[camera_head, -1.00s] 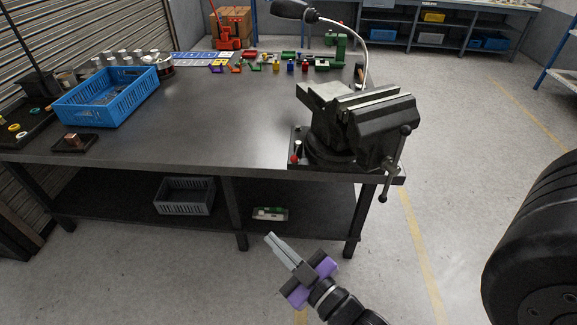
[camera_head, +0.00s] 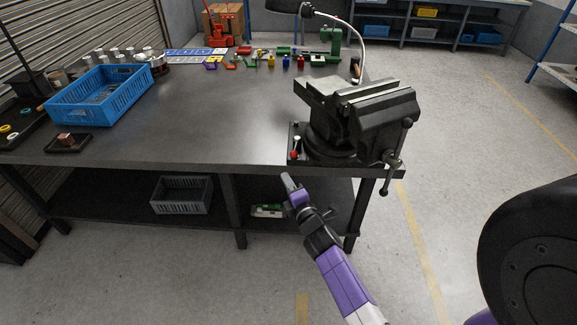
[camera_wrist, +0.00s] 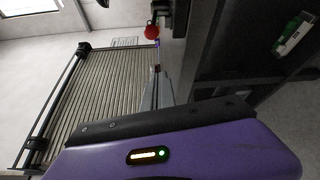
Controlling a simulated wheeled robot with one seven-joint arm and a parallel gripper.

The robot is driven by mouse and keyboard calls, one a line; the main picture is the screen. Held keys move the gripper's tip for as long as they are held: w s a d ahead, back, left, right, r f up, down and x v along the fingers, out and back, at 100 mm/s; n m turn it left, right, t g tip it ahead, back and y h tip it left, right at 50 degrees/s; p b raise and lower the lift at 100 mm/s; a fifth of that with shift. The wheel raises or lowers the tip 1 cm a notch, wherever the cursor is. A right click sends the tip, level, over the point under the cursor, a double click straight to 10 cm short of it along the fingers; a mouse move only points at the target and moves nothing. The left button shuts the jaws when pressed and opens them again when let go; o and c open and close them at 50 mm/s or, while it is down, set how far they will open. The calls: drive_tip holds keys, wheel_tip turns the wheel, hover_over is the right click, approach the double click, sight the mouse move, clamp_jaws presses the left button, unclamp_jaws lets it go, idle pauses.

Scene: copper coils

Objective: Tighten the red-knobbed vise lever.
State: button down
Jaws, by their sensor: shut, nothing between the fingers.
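The dark vise (camera_head: 372,112) stands on the front right corner of the workbench. A red knob (camera_head: 294,155) sits at the left front of the vise's base, at the bench's front edge. The knob also shows as a red ball (camera_wrist: 151,32) at the top of the wrist view, beyond my fingertips. My gripper (camera_head: 286,178) is shut and empty, just below and slightly left of the knob, in front of the bench edge. It looks apart from the knob. The grey fingers (camera_wrist: 153,90) point up toward the knob in the wrist view. The lever's shaft is hardly visible.
The workbench (camera_head: 210,135) has a clear middle. A blue crate (camera_head: 100,95) and small dark tray (camera_head: 68,143) are at left. A lamp neck (camera_head: 362,45) rises behind the vise. A grey bin (camera_head: 181,195) sits on the lower shelf. The vise's handle (camera_head: 393,168) hangs at right.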

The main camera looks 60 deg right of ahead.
drive_tip(key=w+d+p, duration=0.1)
drive_tip(key=d, duration=0.1)
drive_tip(key=w+d, duration=0.1)
drive_tip(key=d, duration=0.2)
drive_tip(key=w+d+p, duration=0.1)
drive_tip(key=d, duration=0.2)
drive_tip(key=shift+w+d+r+p, duration=0.15)
drive_tip(key=shift+w+d+p, duration=0.05)
drive_tip(key=shift+w+p, duration=0.1)
idle(0.4)
